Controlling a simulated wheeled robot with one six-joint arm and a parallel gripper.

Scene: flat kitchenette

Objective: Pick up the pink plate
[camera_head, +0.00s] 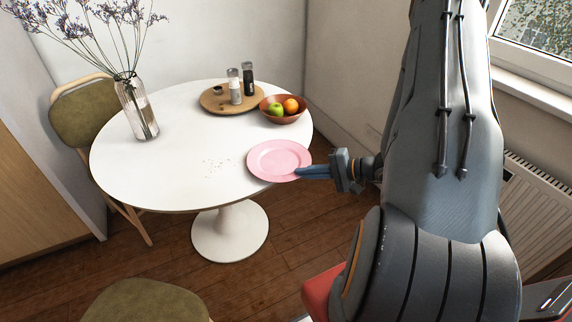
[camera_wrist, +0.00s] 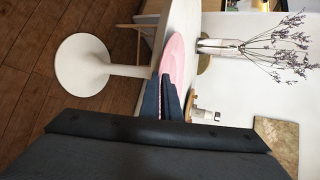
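The pink plate (camera_head: 272,159) lies level at the right front edge of the round white table (camera_head: 160,172), its right side reaching past the table edge. My gripper (camera_head: 303,172) comes in from the right, with its blue fingers at the plate's right rim. In the wrist view the plate (camera_wrist: 173,58) shows edge-on beyond my gripper (camera_wrist: 162,80). The two dark fingers are close together with the rim between their tips. I cannot see a clear gap between plate and table.
A brown bowl (camera_head: 284,118) with fruit stands behind the plate. A round wooden board (camera_head: 213,103) with shakers is at the back, and a glass vase (camera_head: 137,108) with flowers at the left. Chairs stand left (camera_head: 86,125) and in front (camera_head: 145,303).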

